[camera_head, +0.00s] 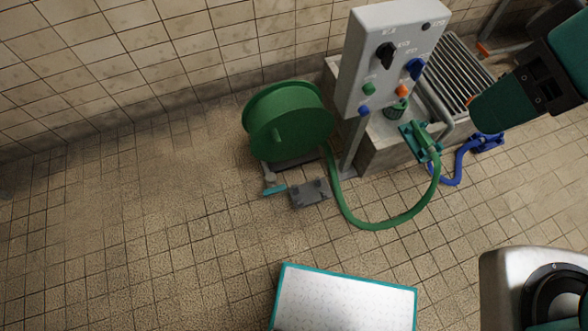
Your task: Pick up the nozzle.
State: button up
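A green nozzle (425,136) is at the end of the green hose (375,224), near the right edge of the low concrete block. It sits at a teal bracket (411,134); whether it rests in or on it is hard to tell. The hose loops over the floor back to a green reel (288,118). My arm reaches in from the upper right, with a dark joint and a teal link above and to the right of the nozzle. I cannot make out any gripper fingers. A gap shows between that link and the nozzle.
A grey control panel (385,55) with knobs stands left of the nozzle. A blue hose (452,178) with a blue end piece (487,142) lies to the right. A metal grate (455,75) is behind. A white teal-edged surface (345,300) is in front. Left floor is clear.

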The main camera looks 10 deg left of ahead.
aim_at(424, 138)
jog(key=u, duration=0.2)
jog(key=k, duration=0.3)
jog(key=z, duration=0.9)
jog(key=i, duration=1.6)
jog(key=u, duration=0.65)
